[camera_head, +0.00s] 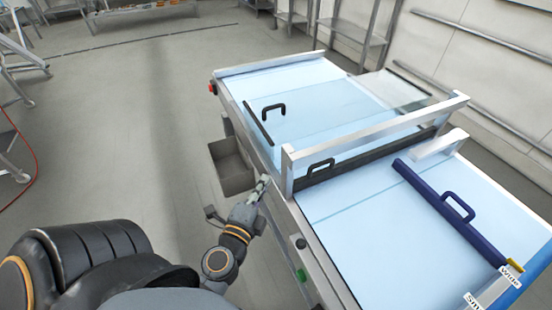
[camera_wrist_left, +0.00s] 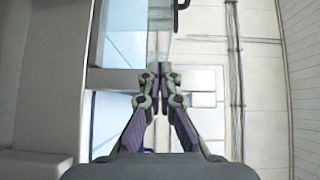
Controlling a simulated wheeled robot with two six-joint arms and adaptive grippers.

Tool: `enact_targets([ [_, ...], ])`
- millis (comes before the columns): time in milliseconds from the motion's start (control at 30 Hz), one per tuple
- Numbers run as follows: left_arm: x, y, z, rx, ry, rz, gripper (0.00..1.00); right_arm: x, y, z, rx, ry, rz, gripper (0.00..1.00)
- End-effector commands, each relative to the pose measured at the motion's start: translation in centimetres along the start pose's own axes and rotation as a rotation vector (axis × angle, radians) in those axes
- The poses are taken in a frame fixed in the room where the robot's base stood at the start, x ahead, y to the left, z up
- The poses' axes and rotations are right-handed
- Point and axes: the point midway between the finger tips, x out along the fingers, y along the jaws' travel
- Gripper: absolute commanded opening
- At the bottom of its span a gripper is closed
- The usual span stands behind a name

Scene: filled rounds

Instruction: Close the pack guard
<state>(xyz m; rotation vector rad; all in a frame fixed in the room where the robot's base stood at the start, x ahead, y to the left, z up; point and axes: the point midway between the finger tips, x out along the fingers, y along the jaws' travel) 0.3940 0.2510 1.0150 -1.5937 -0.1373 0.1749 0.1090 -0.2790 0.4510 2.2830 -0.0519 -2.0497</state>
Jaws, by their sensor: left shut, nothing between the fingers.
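A clear guard panel (camera_head: 345,112) lies over the far section of the light blue machine bed. It has a black edge strip (camera_head: 258,122) and a black handle (camera_head: 273,110); I cannot tell how far it is open. A second black handle (camera_head: 320,168) sits on a dark bar under the metal crossbeam. A blue bar with a blue handle (camera_head: 458,206) lies across the near section. My left gripper (camera_head: 264,182) is shut and empty beside the machine's left edge, near the crossbeam post. It also shows in the left wrist view (camera_wrist_left: 160,70). My right gripper is out of view.
The metal crossbeam (camera_head: 375,132) spans the bed beside my left gripper. A grey open bin (camera_head: 232,168) stands on the floor at the machine's left side.

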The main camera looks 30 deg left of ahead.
Motion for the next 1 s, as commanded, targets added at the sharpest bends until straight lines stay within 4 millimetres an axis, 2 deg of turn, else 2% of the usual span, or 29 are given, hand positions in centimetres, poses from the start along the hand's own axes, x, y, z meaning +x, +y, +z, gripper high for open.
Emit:
enact_targets([
  [67,-0.2,-1.3,0.1,0.023,-0.002,-0.024,0.0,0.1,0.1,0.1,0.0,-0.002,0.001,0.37],
  [267,0.4,-2.0,0.0,0.029,0.001,-0.03,0.0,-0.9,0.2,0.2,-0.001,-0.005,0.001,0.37],
  [400,2.6,-2.8,0.0,0.031,0.003,-0.032,0.0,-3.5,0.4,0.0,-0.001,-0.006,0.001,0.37],
  [600,6.5,-2.5,0.0,0.028,-0.001,-0.031,0.0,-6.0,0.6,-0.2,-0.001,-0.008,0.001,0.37],
  [800,9.2,-2.1,0.1,0.027,-0.001,-0.029,0.0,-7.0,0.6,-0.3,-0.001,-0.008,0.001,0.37],
  [1000,9.9,-1.8,0.1,0.026,-0.002,-0.028,0.0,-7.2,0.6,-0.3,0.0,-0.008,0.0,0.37],
])
